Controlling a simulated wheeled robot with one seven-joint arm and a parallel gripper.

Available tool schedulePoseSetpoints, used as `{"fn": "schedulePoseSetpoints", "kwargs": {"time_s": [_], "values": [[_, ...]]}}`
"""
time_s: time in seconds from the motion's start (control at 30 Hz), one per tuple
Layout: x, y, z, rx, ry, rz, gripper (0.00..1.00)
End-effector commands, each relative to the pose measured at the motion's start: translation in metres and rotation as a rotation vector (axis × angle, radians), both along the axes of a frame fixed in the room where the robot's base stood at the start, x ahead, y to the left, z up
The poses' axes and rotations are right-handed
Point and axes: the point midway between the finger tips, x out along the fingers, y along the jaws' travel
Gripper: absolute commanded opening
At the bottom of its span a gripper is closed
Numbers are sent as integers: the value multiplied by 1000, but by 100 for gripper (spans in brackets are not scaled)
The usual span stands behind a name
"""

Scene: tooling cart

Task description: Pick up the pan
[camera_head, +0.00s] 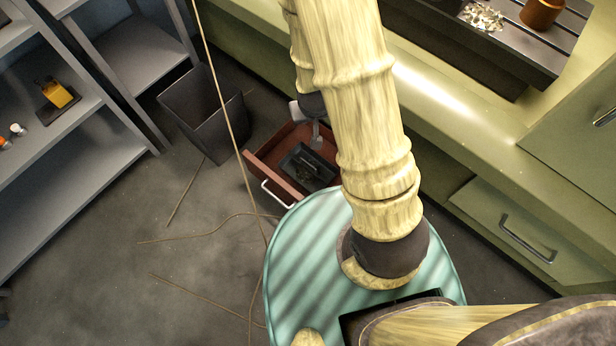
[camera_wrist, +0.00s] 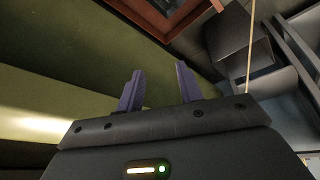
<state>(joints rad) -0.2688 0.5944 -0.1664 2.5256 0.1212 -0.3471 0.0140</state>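No pan can be made out for certain. A dark, shallow, square-looking object (camera_head: 308,166) lies in an open reddish-brown drawer (camera_head: 262,172) in the head view; I cannot tell whether it is the pan. A brown round pot (camera_head: 541,12) stands on the dark slatted surface at the upper right. In the wrist view my gripper (camera_wrist: 160,80) is open, with two purple fingers apart and nothing between them. In the head view my arm hides most of the gripper; its end is near the back of the drawer. The drawer's reddish edge (camera_wrist: 178,22) shows at the top of the wrist view.
A dark bin (camera_head: 205,110) stands left of the drawer; it also shows in the wrist view (camera_wrist: 238,45). Grey shelves (camera_head: 75,155) fill the left. Green cabinets (camera_head: 510,225) line the right. A thin cord (camera_head: 228,120) hangs down. Grey floor at lower left is mostly free.

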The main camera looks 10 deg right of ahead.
Motion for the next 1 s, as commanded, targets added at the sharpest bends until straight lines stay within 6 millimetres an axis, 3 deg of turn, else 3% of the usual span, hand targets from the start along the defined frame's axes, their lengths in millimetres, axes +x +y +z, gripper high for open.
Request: {"fn": "schedulePoseSetpoints", "kwargs": {"time_s": [0.03, 0.4, 0.7, 1.0], "values": [[1, 0, -42, -22, -6, 9, 36], [10, -9, -211, -191, -142, 103, 36], [8, -18, -330, -341, -282, 266, 36], [-2, -21, -432, -473, -438, 513, 36]]}}
